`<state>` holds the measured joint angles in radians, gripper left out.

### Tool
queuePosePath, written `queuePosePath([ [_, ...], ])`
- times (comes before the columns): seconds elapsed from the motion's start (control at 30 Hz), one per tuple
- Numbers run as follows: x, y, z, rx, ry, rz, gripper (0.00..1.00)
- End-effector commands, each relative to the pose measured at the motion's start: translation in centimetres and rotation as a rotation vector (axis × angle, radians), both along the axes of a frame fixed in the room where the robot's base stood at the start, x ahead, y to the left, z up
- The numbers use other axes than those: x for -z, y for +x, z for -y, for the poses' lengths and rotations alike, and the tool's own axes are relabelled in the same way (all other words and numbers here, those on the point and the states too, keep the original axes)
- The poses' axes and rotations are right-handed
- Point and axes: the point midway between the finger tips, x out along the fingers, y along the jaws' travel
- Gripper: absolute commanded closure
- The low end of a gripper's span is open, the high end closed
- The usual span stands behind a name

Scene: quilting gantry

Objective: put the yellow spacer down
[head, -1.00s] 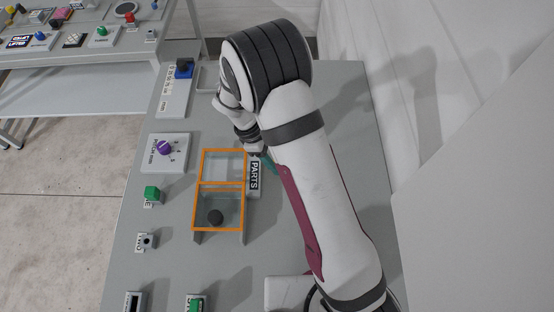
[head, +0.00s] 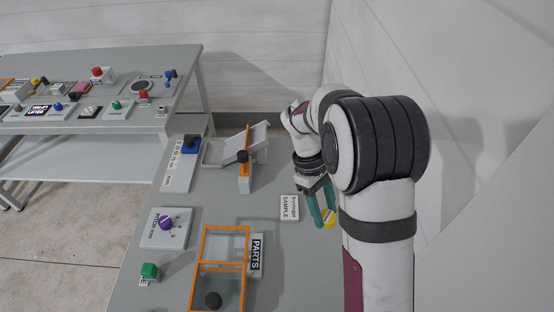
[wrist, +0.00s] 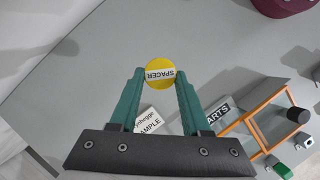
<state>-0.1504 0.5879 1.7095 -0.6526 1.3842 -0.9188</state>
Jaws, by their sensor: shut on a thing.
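The yellow spacer (wrist: 160,84) is a round yellow disc with a white label reading SPACER. My gripper (wrist: 158,78) is shut on it, with a teal finger on each side of the disc in the wrist view. In the head view my gripper (head: 325,219) points down over the right part of the grey table, with the yellow spacer (head: 329,219) at its fingertips. I cannot tell whether the spacer touches the table.
A white SAMPLE card (head: 290,208) lies just left of my gripper. An orange-framed clear box (head: 204,262) with a PARTS label (head: 256,255) stands nearer the front. Table right of the card looks clear.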

Motion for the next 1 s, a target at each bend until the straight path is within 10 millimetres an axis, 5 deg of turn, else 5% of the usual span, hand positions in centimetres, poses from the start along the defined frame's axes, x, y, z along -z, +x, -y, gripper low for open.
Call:
queuePosePath([
  [0.4, -2.5, 10.2, -2.3, 1.405, 0.004, -0.004, 1.0],
  [0.93, -7.7, 20.7, -4.6, 3.068, 0.013, -0.001, 1.0],
  [0.97, -8.1, 21.2, -4.6, -3.124, -0.013, -0.001, 1.0],
  [1.0, -8.5, 21.9, -4.8, -3.01, -0.012, 0.0, 1.0],
])
